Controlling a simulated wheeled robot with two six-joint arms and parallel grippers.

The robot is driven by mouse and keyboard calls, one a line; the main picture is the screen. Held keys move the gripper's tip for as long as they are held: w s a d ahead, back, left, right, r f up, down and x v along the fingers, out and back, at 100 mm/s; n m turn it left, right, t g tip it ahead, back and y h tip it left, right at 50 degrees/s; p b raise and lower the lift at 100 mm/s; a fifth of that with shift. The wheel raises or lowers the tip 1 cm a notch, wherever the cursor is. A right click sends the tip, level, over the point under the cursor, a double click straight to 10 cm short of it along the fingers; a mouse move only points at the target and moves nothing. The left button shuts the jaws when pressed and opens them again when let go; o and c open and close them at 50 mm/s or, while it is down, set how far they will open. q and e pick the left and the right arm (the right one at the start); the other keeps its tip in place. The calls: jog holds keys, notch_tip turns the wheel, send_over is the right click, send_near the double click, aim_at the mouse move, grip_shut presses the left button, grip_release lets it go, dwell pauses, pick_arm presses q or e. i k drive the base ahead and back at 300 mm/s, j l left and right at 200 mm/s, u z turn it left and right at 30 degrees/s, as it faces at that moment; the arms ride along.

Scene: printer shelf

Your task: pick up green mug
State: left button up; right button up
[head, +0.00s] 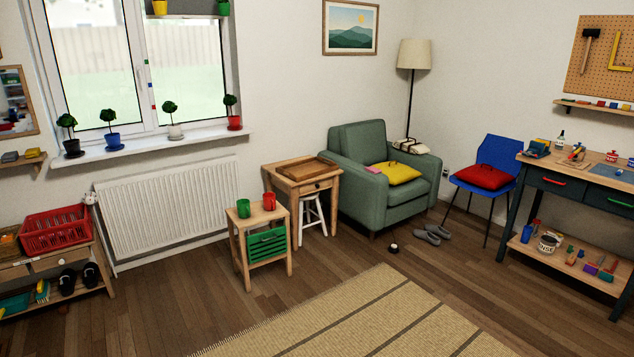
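A green mug (243,208) stands upright on top of a small wooden stand (259,222). A red mug (269,201) stands just to its right on the same top, a little apart from it. Neither of my grippers shows in the head view, and nothing of my arms is in the picture.
A green crate (266,243) sits in the stand below its top. A wooden side table (299,174), a white stool (311,211) and a green armchair (382,178) stand close by on the right. A radiator (169,208) is behind. The wooden floor (190,302) in front is clear, beside a striped rug (370,318).

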aim_at(244, 211)
jog(key=i+z, duration=0.15)
jog(key=i, duration=2.05)
jog(key=i+l+u, duration=0.2)
jog(key=i, duration=0.35)
jog(key=i+u, duration=0.2)
jog(key=i, duration=0.3)
jog(key=i+l+u, duration=0.2)
jog(key=i, duration=0.3)
jog(key=i+l+u, duration=0.2)
jog(key=i+l, duration=0.2)
jog(key=i, duration=0.1)
